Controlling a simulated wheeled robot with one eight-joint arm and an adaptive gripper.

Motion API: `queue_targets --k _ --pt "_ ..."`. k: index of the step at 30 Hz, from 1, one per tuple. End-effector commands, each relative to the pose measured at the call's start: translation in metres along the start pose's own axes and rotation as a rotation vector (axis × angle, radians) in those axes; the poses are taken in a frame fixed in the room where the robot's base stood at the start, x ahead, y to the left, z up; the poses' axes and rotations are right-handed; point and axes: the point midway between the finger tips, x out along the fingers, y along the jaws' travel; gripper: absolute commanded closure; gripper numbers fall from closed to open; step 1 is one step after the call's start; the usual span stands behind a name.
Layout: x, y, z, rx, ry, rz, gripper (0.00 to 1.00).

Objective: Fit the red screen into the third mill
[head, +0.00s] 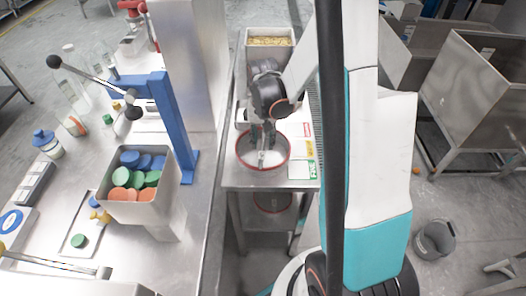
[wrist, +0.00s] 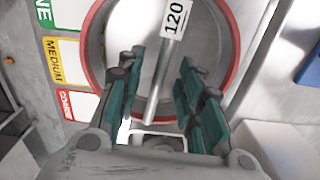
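A round, red-rimmed piece (head: 286,160) stands at the front of the narrow steel bench. Its rim also shows in the wrist view (wrist: 236,58). I cannot tell whether it is the red screen or a bowl. A grey bar (wrist: 163,65) with a white tag marked 120 (wrist: 174,18) runs over it. My gripper (head: 263,143) points down over this round piece. In the wrist view my gripper (wrist: 160,68) is open, with the bar between its fingers and a gap on both sides. I cannot make out a third mill for certain.
A card marked medium and coarse (wrist: 62,62) lies beside the round piece. A bin of beans (head: 270,42) is at the bench's back. On the left bench stand a blue lever frame (head: 170,120) and a box of coloured discs (head: 155,205). A gap separates the benches.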

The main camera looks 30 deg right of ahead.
Motion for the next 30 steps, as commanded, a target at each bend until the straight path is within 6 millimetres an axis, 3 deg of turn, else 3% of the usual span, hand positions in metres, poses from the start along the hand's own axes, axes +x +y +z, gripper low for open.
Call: queue_targets --k 9,14,30 --pt "0.0005 0.0 0.0 0.0 0.0 0.0 0.66" --pt "0.0005 0.0 0.0 0.0 0.0 0.0 1.0" --pt "-0.0024 0.0 0.0 0.0 0.0 0.0 1.0"
